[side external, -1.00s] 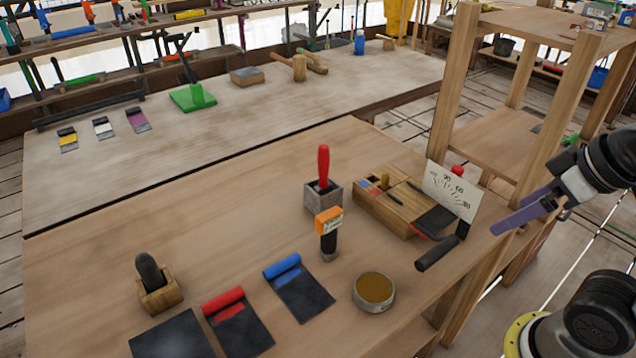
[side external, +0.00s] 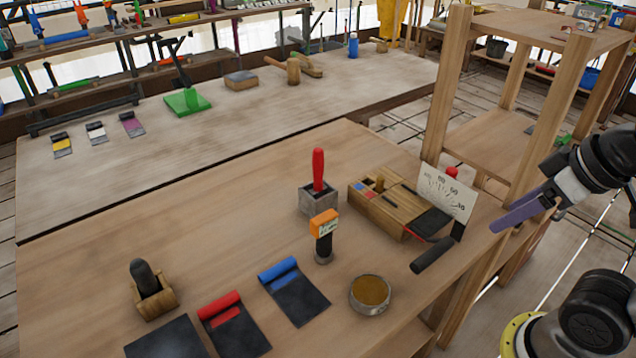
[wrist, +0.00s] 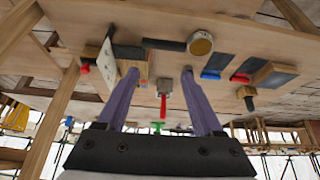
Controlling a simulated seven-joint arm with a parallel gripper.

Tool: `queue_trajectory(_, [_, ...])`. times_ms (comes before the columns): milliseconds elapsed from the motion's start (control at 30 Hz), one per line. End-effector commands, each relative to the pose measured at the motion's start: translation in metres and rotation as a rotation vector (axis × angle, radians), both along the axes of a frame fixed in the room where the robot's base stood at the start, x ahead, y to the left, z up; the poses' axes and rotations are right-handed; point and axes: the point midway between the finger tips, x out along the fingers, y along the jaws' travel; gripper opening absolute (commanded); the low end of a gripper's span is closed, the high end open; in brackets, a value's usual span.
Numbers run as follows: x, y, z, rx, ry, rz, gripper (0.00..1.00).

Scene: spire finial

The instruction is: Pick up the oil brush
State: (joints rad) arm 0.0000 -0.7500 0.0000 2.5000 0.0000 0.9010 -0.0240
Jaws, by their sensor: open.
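No label marks the oil brush, so I cannot tell for sure which item it is. A red upright handle (side external: 318,170) stands in a grey square holder (side external: 319,200) mid-table; it also shows in the wrist view (wrist: 163,108). A dark upright piece with an orange labelled top (side external: 323,225) stands just in front of it. A dark rounded handle (side external: 143,275) sits in a wooden block (side external: 155,298) at the left. My gripper (side external: 517,213), with purple fingers, is off the table's right side, apart from all of these. In the wrist view my gripper (wrist: 158,75) is open and empty.
A wooden box (side external: 385,205) with a white dial card (side external: 446,190) and a black-handled tool (side external: 434,255) lie between my gripper and the holder. A round tin (side external: 370,294) and red (side external: 232,322) and blue (side external: 294,292) rolled pieces lie in front. A wooden rack post (side external: 447,100) stands behind.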

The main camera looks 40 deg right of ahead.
Motion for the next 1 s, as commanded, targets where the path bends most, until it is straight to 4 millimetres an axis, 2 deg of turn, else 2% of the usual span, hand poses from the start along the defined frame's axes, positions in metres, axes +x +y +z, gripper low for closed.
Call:
queue_trajectory(100, [-0.005,0.0,-0.003,-0.04,0.027,0.078,0.68])
queue_trajectory(167, [-0.005,0.0,0.005,-0.073,0.028,0.141,0.68])
queue_trajectory(267, [0.003,0.0,0.034,-0.142,0.008,0.267,0.68])
queue_trajectory(467, [0.038,0.001,0.092,-0.262,0.021,0.508,0.68])
queue_trajectory(600, [0.078,0.003,0.13,-0.338,0.051,0.69,0.68])
queue_trajectory(733, [0.122,0.006,0.157,-0.398,0.083,0.855,0.68])
queue_trajectory(833, [0.157,0.009,0.17,-0.433,0.108,0.971,0.68])
queue_trajectory(1000, [0.219,0.016,0.175,-0.473,0.15,1.148,0.68])
